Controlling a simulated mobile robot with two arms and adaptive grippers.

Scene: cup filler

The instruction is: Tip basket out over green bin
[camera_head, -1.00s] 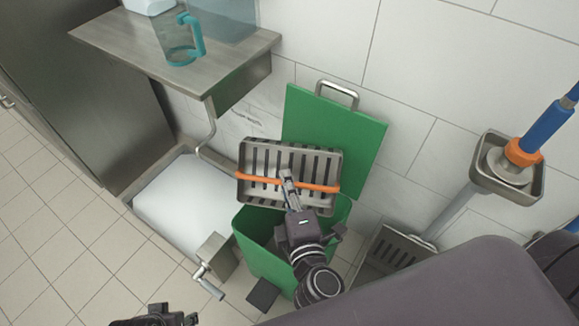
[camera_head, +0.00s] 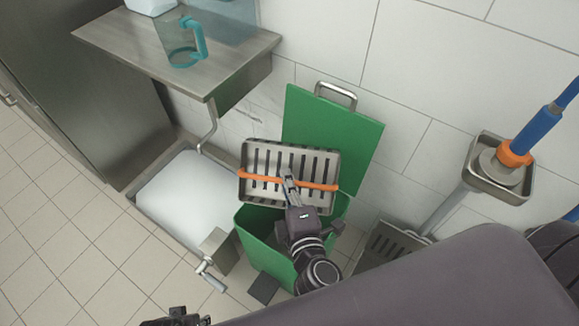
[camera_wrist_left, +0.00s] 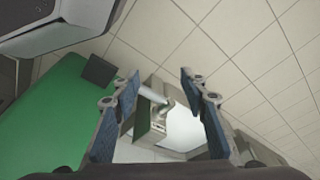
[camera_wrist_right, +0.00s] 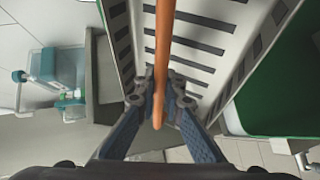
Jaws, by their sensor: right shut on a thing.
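The slotted metal basket (camera_head: 310,165) with an orange handle (camera_head: 262,178) is held tilted over the green bin (camera_head: 262,236), its slotted floor facing the head camera. My right gripper (camera_head: 288,181) is shut on the orange handle; the handle also shows between its fingers in the right wrist view (camera_wrist_right: 160,84). No contents show in the visible part of the basket. The bin's green lid (camera_head: 335,130) stands open against the wall. My right arm hides part of the bin's opening. My left gripper (camera_wrist_left: 160,90) is open and empty, low at the left of the bin.
A steel shelf (camera_head: 130,62) with a teal-handled jug (camera_head: 180,48) is at upper left. Below it is a basin (camera_head: 185,195) with a white surface and a crank (camera_head: 213,278) at its front. A metal stand with a blue-and-orange tool (camera_head: 517,150) is at right.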

